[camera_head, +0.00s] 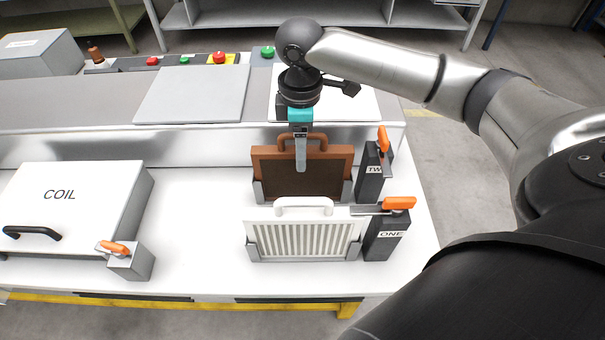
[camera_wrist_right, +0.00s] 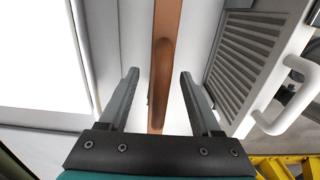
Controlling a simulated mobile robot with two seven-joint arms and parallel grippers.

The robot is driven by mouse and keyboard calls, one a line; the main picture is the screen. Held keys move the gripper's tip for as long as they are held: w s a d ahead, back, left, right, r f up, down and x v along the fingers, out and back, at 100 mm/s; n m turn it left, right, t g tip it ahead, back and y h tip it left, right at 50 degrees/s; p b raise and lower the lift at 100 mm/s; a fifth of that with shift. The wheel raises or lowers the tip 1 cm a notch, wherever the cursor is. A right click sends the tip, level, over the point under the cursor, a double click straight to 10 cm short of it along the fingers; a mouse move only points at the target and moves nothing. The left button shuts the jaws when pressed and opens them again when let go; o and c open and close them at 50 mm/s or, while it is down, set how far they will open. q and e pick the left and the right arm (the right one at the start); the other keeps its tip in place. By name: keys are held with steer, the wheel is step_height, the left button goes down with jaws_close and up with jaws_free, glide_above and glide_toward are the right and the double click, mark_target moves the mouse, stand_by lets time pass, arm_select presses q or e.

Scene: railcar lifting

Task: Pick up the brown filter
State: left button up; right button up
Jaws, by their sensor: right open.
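The brown filter (camera_head: 328,182) stands upright in the rear slot of the white bench, with a brown loop handle on its top edge. My right gripper (camera_head: 301,168) points down over it, its finger overlapping the handle's left part in the head view. In the right wrist view, the open, empty jaws (camera_wrist_right: 159,76) straddle the line of the brown filter (camera_wrist_right: 163,110). The handle lies between the fingers, with a gap on each side. Whether the fingertips are down at handle height, I cannot tell. My left gripper is out of view.
A white filter (camera_head: 285,240) with a white handle stands just in front. Its clamp post ONE (camera_head: 384,245) has a level orange lever; on post TWO (camera_head: 370,185) the lever stands up. A COIL box (camera_head: 75,205) sits at left, with bare bench between.

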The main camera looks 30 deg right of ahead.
step_height(320, 180, down, 4)
steer(key=shift+d+f+b, duration=0.1)
steer(key=shift+b, duration=0.35)
jaws_close()
stand_by(0.4)
